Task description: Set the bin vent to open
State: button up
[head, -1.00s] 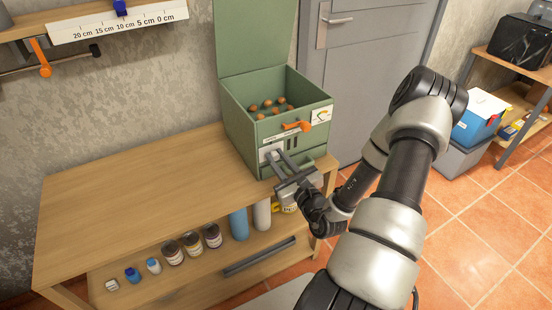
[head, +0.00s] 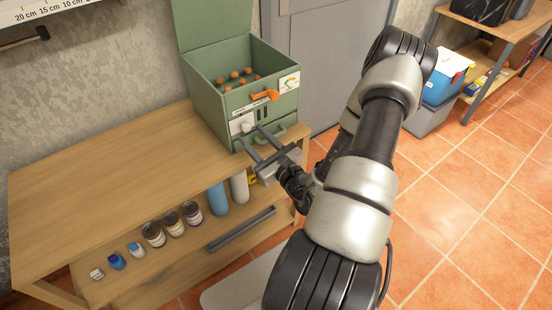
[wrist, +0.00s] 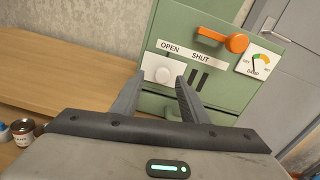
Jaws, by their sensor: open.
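The green bin (head: 215,105) stands on the wooden bench with its lid raised and several brown round things inside. On its front, the vent's white plate with a round knob (wrist: 163,74) sits at the left, under the word OPEN. Dark vent slots (wrist: 199,80) show uncovered to its right, below the word SHUT. The white plate also shows in the head view (head: 237,126). My gripper (head: 253,134) is open and empty in front of the bin's front; in the wrist view its fingers (wrist: 160,82) point toward the plate, with the knob seen between them.
An orange handle (head: 264,96) and a gauge (head: 288,83) sit above the vent. A drawer with a green handle (head: 268,140) is below it. The wooden bench (head: 110,165) is clear left of the bin; jars and bottles (head: 153,233) stand on its lower shelf.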

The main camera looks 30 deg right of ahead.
jog(key=s, duration=1.3)
jog(key=shift+s+d, duration=0.25)
jog(key=shift+s, duration=0.1)
